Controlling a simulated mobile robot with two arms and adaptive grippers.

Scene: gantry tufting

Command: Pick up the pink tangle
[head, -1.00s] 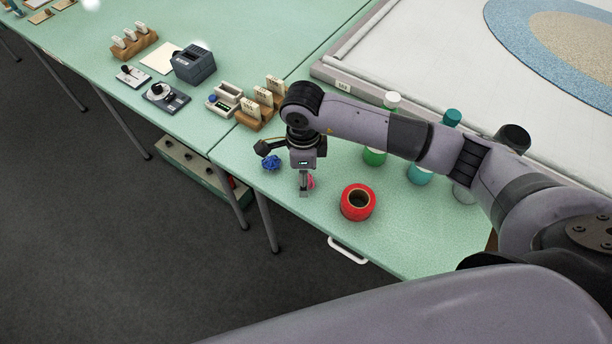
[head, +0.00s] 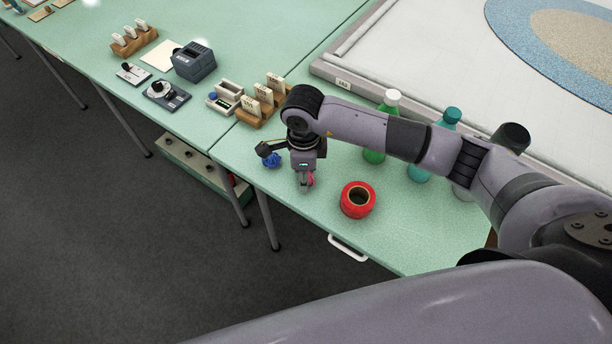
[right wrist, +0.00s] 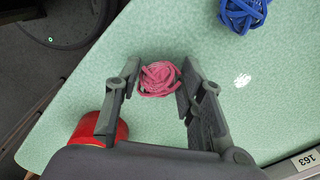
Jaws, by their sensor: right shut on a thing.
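The pink tangle (right wrist: 158,79) is a small ball of looped cord between the two fingers of my right gripper (right wrist: 160,82) in the right wrist view. In the head view the right gripper (head: 306,184) points down at the green table near its front edge, and only a bit of the pink tangle (head: 311,179) shows beside the fingers. The right gripper is shut on the tangle, at or close to the table top. I cannot tell whether the tangle touches the table. My left gripper is not in view.
A blue tangle (head: 271,160) lies left of the gripper, and a red spool (head: 357,200) stands to its right. A green bottle (head: 374,156) and a teal bottle (head: 419,171) stand behind my arm. Wooden holders with cards (head: 262,103) are further back.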

